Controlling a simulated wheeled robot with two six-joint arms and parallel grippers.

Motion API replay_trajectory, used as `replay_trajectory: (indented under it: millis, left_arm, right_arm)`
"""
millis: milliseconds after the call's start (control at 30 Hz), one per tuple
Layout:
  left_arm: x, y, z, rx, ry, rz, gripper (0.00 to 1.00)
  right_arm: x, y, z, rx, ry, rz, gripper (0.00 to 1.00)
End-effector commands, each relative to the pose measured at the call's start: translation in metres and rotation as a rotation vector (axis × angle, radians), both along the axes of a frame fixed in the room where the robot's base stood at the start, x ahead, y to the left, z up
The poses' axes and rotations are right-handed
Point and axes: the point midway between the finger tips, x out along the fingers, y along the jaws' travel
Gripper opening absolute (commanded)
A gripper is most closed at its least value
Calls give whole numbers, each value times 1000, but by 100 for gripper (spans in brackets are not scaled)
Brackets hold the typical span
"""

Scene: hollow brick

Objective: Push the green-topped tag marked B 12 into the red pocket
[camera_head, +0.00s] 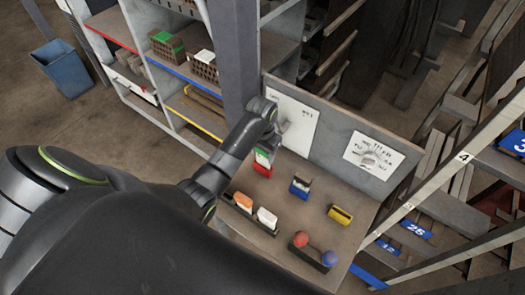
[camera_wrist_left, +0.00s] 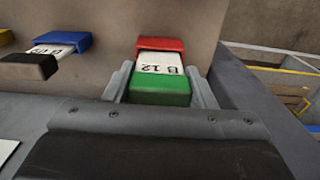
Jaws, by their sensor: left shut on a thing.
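The tag marked B 12 has a green top (camera_wrist_left: 160,90) and a white label (camera_wrist_left: 160,63); its lettering looks upside down in the left wrist view. My left gripper (camera_wrist_left: 160,88) is shut on its green end, one finger on each side. The label's far end meets the red pocket (camera_wrist_left: 161,44) and looks partly inside it; the exact depth is hidden. In the head view the green top (camera_head: 263,156) shows just above the red pocket (camera_head: 262,169), below my left gripper (camera_head: 268,146). My right gripper is not in view.
A blue pocket (camera_head: 300,187) holding a black-topped tag and a yellow pocket (camera_head: 340,215) stand to the right on the board. In front are a holder with orange (camera_head: 243,201) and white (camera_head: 267,217) pieces and a tray with red (camera_head: 301,239) and blue (camera_head: 329,258) balls. An upright panel (camera_head: 335,125) stands behind.

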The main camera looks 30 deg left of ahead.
Motion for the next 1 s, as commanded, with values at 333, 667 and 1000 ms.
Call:
replay_trajectory:
  millis: [333, 667, 1000]
  left_arm:
    - [0, 0, -7, 0, 0, 0, 28]
    - [0, 0, -13, 0, -1, 0, 28]
    - [0, 0, -19, 0, 0, 0, 28]
  right_arm:
    - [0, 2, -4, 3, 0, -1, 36]
    - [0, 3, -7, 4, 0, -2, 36]
    - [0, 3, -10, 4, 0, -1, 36]
